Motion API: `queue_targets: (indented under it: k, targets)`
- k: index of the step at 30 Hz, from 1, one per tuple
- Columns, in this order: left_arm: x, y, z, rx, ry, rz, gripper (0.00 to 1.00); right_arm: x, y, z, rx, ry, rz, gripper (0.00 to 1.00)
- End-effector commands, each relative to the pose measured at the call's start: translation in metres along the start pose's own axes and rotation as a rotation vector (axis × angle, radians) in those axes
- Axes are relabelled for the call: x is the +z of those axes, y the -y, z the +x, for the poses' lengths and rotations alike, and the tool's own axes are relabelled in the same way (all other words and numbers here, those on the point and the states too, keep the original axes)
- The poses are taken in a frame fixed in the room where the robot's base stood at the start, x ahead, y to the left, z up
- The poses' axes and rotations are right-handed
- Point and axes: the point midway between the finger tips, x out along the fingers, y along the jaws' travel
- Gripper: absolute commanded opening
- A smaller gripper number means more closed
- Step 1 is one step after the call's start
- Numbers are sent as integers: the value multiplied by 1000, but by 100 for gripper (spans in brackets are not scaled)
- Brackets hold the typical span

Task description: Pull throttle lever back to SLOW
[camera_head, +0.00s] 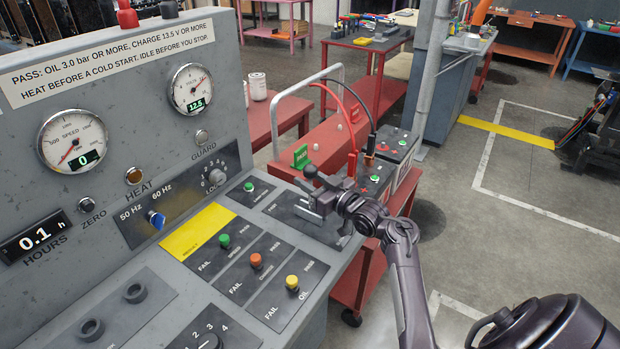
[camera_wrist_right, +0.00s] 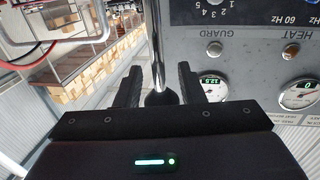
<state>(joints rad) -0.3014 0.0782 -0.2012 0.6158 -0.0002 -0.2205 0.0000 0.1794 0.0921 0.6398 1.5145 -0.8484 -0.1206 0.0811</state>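The throttle lever shows in the right wrist view as a chrome rod (camera_wrist_right: 156,45) with a black knob (camera_wrist_right: 161,97) at its end. It stands between the two spread fingers of my right gripper (camera_wrist_right: 159,86), with a gap on both sides. In the head view my right gripper (camera_head: 318,192) is over the right end of the sloped grey console, and my wrist hides most of the lever and its slot. My left gripper is not in view.
A green tab (camera_head: 301,157) stands just behind the gripper. Green, orange and yellow buttons (camera_head: 256,260) lie on the console in front of it. Speed (camera_head: 72,140) and volts (camera_head: 191,89) gauges are on the upright panel. A red cart (camera_head: 403,205) with cables stands to the right.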

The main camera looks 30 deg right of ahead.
Motion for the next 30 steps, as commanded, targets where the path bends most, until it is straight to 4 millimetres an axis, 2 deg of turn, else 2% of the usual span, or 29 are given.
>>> queue_targets:
  k: [6,14,24,30]
  targets:
    - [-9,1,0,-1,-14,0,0,0,0,0,0,0,0,34]
    - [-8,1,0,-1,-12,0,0,0,0,0,1,0,0,0]
    - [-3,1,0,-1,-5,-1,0,-2,-1,0,2,-8,-1,0]
    - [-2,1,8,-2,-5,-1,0,-1,-2,-5,3,-54,6,0]
